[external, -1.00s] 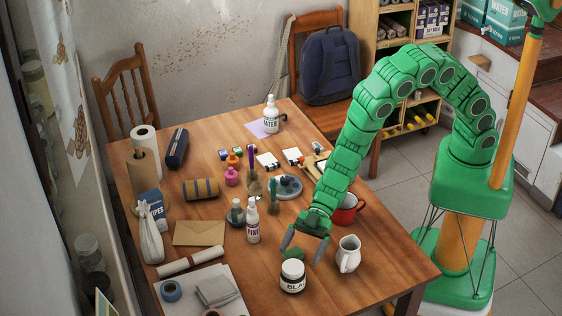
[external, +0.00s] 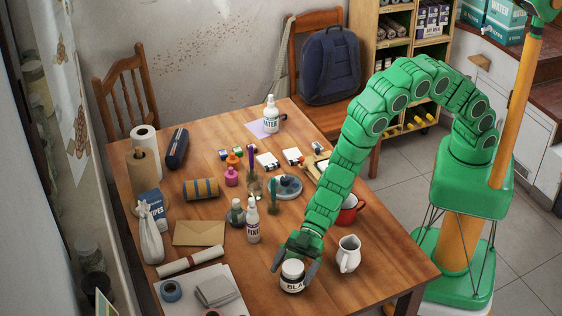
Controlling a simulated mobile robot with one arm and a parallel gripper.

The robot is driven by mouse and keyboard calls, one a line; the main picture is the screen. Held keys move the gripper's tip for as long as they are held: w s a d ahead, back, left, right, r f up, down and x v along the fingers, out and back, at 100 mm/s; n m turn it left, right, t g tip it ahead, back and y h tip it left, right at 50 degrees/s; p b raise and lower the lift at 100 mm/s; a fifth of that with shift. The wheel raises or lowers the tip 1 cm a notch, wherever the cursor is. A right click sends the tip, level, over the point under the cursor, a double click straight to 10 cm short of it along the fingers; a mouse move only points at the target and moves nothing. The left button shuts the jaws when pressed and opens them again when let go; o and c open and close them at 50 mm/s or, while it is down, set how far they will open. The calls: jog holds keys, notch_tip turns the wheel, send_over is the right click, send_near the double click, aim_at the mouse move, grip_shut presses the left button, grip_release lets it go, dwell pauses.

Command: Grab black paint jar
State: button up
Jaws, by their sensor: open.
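The black paint jar (external: 292,284) has a white lid and a label with "BLA" readable. It stands upright on the wooden table (external: 350,288) near the front edge. My green arm reaches down to it from the right. My gripper (external: 295,272) is open, with its grey fingers around or just behind the jar. One finger shows at the jar's right side and the other at its left. I cannot tell whether either finger touches the jar.
A white pitcher (external: 348,254) stands close to the right of my gripper, with a red mug (external: 348,211) behind it. A white bottle (external: 253,221) labelled "PINK" stands behind left. Papers and a grey cloth (external: 217,290) lie to the left. Bare table lies at front right.

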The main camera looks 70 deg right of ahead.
jog(key=c, duration=1.3)
jog(key=shift+r, duration=0.1)
